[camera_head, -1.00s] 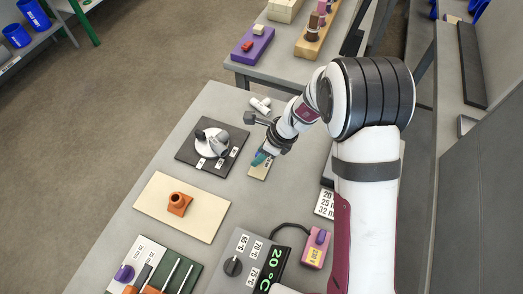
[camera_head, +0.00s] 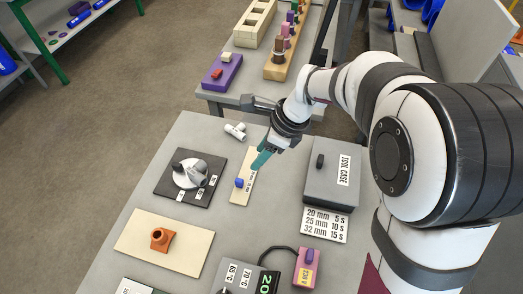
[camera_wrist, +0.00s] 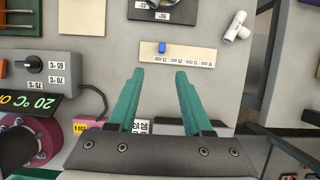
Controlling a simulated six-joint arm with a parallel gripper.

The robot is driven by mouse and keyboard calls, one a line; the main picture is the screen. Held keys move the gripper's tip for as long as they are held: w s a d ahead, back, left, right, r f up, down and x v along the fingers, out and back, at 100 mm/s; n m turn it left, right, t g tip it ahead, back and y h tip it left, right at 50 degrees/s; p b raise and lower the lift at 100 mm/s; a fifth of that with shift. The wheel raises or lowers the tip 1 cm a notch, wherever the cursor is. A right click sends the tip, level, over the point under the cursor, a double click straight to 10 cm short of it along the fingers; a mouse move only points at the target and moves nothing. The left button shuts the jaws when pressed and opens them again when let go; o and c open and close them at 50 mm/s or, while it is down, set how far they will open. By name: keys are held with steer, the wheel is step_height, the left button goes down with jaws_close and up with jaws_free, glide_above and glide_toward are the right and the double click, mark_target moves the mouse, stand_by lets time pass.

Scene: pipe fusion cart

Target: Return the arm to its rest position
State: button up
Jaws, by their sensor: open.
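My gripper (camera_head: 265,157) has two teal fingers. In the head view it hangs over the grey cart top, beside the cream ruler strip with the blue slider. In the wrist view my gripper (camera_wrist: 154,82) is open, with bare grey table between its fingers and nothing held. The ruler strip (camera_wrist: 200,54) lies just beyond the fingertips, and its blue slider (camera_wrist: 162,47) stands near the strip's left end. The white arm reaches in from the right in the head view and hides part of the cart's right side.
A grey tool case (camera_head: 332,186) stands right of my gripper. A black dial plate (camera_head: 168,187), a cream board with an orange fitting (camera_head: 160,238), a white pipe tee (camera_head: 236,130) and a heater control box (camera_head: 229,275) surround the clear middle. Another table with wooden racks stands behind.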

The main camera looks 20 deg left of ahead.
steer(key=shift+r, duration=0.2)
steer(key=s+d+r+n+h, duration=0.1)
steer(key=s+d+r+n, duration=0.1)
steer(key=s+d+n, duration=0.4)
steer(key=s+d+r+n+h, duration=0.1)
steer(key=s+d+r+n, duration=0.1)
steer(key=s+d+n, duration=0.4)
steer(key=s+d, duration=0.5)
steer(key=s, duration=0.5)
steer(key=shift+r+h, duration=0.35)
steer(key=shift+h, duration=0.05)
stand_by(0.8)
